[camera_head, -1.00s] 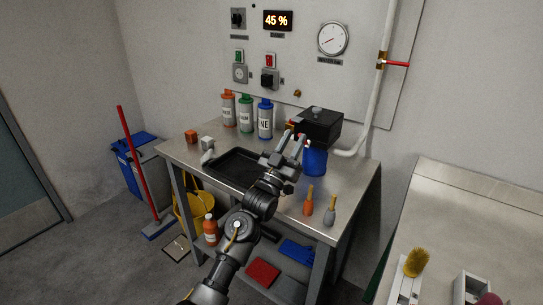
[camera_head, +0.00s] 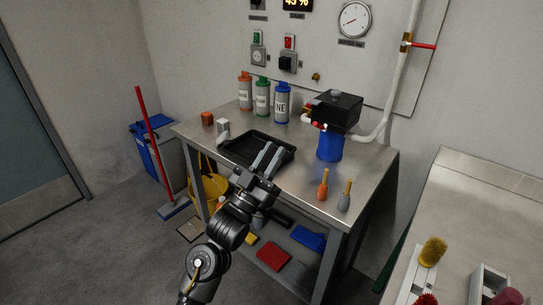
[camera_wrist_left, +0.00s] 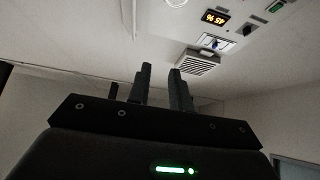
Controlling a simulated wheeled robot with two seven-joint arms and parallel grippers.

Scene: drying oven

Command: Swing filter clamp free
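The filter stands at the back right of the bench in the head view, with a black box-shaped head (camera_head: 338,110) over a blue bowl (camera_head: 330,146). Small red-and-white parts (camera_head: 318,125) show at the head's lower left, and an orange bit is above them. I cannot tell which of these is the clamp or whether it is free. My left gripper (camera_head: 269,157) is over the black tray, left of the filter and apart from it. In the left wrist view its two fingers (camera_wrist_left: 160,82) stand apart with nothing between them. My right gripper is out of view.
The black tray (camera_head: 239,153) lies on the steel bench. Three bottles (camera_head: 262,98) stand behind it. Two brushes or tools, orange-handled (camera_head: 323,186) and grey (camera_head: 345,196), stand near the front right. A white pipe (camera_head: 388,100) runs behind the filter. A second counter is at right.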

